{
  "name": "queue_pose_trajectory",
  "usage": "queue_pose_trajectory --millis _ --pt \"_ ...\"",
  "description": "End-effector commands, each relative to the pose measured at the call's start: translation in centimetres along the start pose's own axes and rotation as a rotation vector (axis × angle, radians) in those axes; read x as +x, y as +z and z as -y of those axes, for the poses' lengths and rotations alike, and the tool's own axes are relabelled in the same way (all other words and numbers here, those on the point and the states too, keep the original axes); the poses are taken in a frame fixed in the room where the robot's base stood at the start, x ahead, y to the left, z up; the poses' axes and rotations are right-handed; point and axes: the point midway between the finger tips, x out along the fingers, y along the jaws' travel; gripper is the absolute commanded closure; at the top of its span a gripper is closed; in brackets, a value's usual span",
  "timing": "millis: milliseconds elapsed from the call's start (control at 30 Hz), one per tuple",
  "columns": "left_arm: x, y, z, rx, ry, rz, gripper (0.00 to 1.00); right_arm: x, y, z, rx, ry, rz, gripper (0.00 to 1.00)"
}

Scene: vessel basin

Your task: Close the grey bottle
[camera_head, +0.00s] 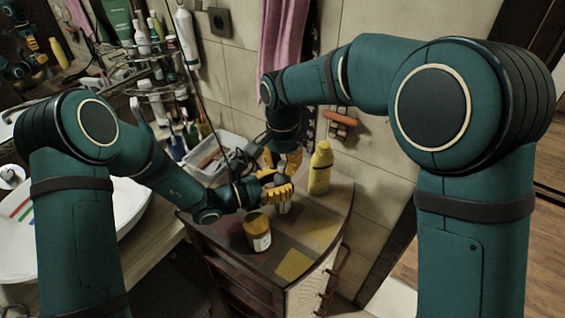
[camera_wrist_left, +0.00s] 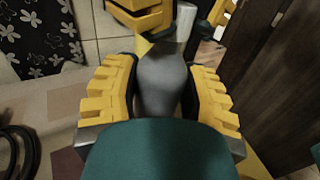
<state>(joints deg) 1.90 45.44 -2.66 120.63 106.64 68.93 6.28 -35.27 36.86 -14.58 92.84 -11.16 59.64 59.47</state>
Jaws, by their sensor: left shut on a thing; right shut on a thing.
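The grey bottle (camera_wrist_left: 163,82) stands between the yellow fingers of my left gripper (camera_wrist_left: 160,100) in the left wrist view. In the head view my left gripper (camera_head: 279,191) is shut around it above the cabinet top, and only a little of the bottle (camera_head: 285,208) shows below the fingers. My right gripper (camera_head: 284,160) is just above and behind the left one. In the left wrist view its fingers flank a light grey cap (camera_wrist_left: 186,22) at the bottle's top. I cannot tell whether the cap touches the neck.
A yellow bottle (camera_head: 320,168) stands right of the grippers. A yellow jar (camera_head: 257,232) with a white label stands in front of them. A yellow cloth or sponge (camera_head: 294,264) lies near the cabinet's front edge. A white bin (camera_head: 213,150) is behind left, the basin (camera_head: 130,210) far left.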

Motion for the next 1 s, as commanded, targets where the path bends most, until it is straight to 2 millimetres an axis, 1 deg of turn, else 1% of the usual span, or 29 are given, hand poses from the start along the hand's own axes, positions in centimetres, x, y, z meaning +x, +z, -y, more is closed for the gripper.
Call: queue_pose_trajectory --millis 167,200,267,567,667,900,1000 --pt "0.0 0.0 0.0 0.000 0.000 0.001 1.00 0.0 0.0 0.0 0.000 0.000 0.000 0.85" --pt "0.0 0.0 0.0 0.000 0.000 0.001 1.00 0.0 0.0 0.0 -0.001 0.000 0.000 0.68" --pt "0.0 0.0 0.0 0.000 0.000 0.001 1.00 0.0 0.0 0.0 -0.001 0.000 0.000 0.48" --pt "0.0 0.0 0.0 0.000 0.000 0.001 1.00 -0.1 0.0 0.0 0.000 0.000 0.000 0.48" --pt "0.0 0.0 0.0 0.000 0.000 0.001 1.00 -0.9 0.0 0.1 0.000 -0.003 -0.002 0.48" --pt "0.0 0.0 0.0 0.000 0.000 0.001 1.00 -3.8 0.0 0.1 -0.001 -0.003 -0.002 0.48" --pt "0.0 0.0 0.0 0.000 0.000 0.001 1.00 -4.4 0.0 0.0 -0.001 -0.001 -0.001 0.48"
